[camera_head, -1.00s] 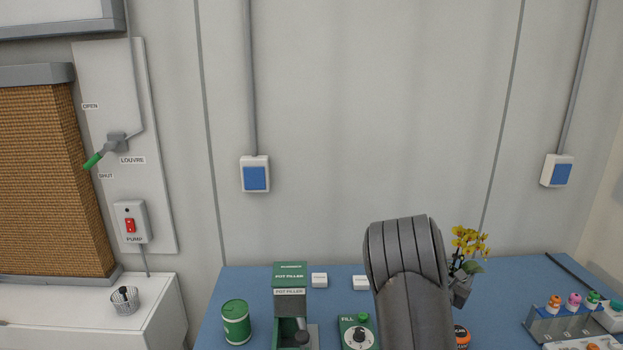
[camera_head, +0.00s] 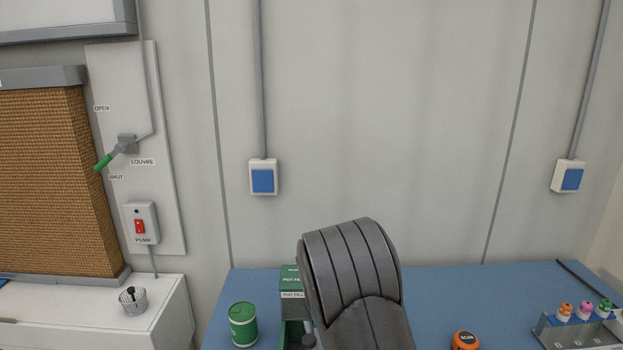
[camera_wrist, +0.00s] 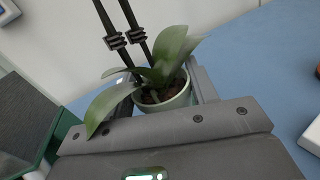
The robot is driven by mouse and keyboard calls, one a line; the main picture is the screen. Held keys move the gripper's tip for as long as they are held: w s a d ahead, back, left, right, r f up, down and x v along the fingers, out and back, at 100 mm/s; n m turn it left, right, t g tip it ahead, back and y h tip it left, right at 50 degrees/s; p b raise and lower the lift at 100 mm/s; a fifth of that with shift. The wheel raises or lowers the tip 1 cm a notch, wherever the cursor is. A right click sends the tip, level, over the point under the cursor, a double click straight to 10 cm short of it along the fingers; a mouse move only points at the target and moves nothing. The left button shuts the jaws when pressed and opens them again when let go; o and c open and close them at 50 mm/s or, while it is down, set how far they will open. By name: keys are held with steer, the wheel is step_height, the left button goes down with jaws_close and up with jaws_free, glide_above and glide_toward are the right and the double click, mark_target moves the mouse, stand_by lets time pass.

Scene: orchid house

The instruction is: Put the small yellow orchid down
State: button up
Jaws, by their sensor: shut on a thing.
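The small orchid (camera_wrist: 168,66) shows in the wrist view, with green leaves, two dark clipped stems and a pale grey-green pot (camera_wrist: 172,103). Its yellow flowers are out of the frame. My gripper (camera_wrist: 160,97) is shut on the pot, one finger on each side. The orchid looks roughly upright against the camera. In the head view my arm hides the orchid and the gripper. I cannot tell whether the pot touches the blue bench top (camera_head: 430,295).
A green tin (camera_head: 243,325) and the green pot filler (camera_head: 291,283) stand left of my arm. An orange-topped scan button (camera_head: 465,341) and a grey rack (camera_head: 570,330) with colourful-topped items stand to the right. The bench between arm and rack is mostly clear.

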steer(key=d+r+m+g+h, duration=0.2)
steer(key=d+m+g+h, duration=0.35)
steer(key=d, duration=0.75)
steer(key=d+r+m+g+h, duration=0.35)
steer(key=d+h, duration=0.25)
steer(key=d, duration=0.6)
steer(key=s+d+r+m+g, duration=0.1)
steer(key=s+d+m+g, duration=0.4)
steer(key=s+d+g, duration=0.4)
steer(key=s+d+m+g, duration=0.5)
steer(key=d+g, duration=0.1)
steer(key=d, duration=0.6)
steer(key=shift+g, duration=0.3)
steer(key=shift+w+a+f, duration=0.8)
steer(key=shift+w+f, duration=0.95)
steer(key=shift+f, duration=0.05)
steer(key=shift+w+a+f, duration=0.85)
steer(key=shift+w+f, duration=0.95)
steer(key=shift+w+a+f, duration=0.8)
steer(key=shift+w+f, duration=0.95)
steer(key=shift+f, duration=0.05)
steer(key=shift+f, duration=0.45)
steer(key=shift+f, duration=0.15)
